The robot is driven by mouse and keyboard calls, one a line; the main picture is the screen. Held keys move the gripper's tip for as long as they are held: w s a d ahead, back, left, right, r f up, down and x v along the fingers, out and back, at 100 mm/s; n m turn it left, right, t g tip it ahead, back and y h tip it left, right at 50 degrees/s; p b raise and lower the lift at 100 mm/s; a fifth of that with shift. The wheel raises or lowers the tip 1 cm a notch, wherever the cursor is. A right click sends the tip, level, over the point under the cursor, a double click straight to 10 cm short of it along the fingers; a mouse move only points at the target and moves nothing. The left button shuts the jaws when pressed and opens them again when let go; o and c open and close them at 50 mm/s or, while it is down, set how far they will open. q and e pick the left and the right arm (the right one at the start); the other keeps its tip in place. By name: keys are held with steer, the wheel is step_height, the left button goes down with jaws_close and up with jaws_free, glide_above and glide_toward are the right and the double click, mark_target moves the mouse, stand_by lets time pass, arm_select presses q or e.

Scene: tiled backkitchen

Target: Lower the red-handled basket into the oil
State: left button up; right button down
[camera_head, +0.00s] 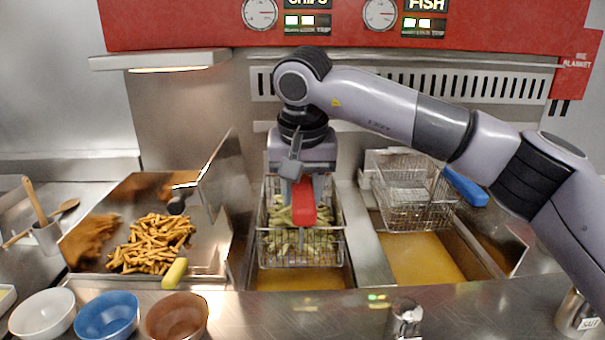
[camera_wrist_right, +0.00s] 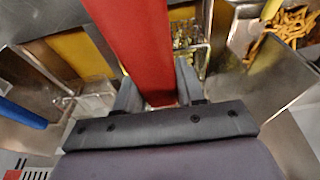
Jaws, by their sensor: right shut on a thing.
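The red-handled basket (camera_head: 300,247) holds pale chips and hangs in the left oil vat, above or at the surface of the yellow oil (camera_head: 298,279). Its red handle (camera_head: 304,204) points up toward my right gripper (camera_head: 301,180), which is shut on it. In the right wrist view the red handle (camera_wrist_right: 135,45) runs between the two fingers (camera_wrist_right: 160,92), and part of the basket (camera_wrist_right: 188,40) shows beyond. How deep the basket's bottom sits is hard to tell. My left gripper is not in view.
A blue-handled basket (camera_head: 414,196) stands raised over the right vat (camera_head: 424,257). Cooked chips (camera_head: 152,243) lie in a steel tray at left with a yellow-handled scoop (camera_head: 175,273). Bowls (camera_head: 107,314) and a shaker (camera_head: 404,318) line the front counter.

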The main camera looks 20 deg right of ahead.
step_height(320, 180, down, 17)
steer(key=b, duration=1.1)
steer(key=shift+f, duration=0.2)
steer(key=shift+f+b, duration=0.65)
steer(key=shift+f, duration=0.2)
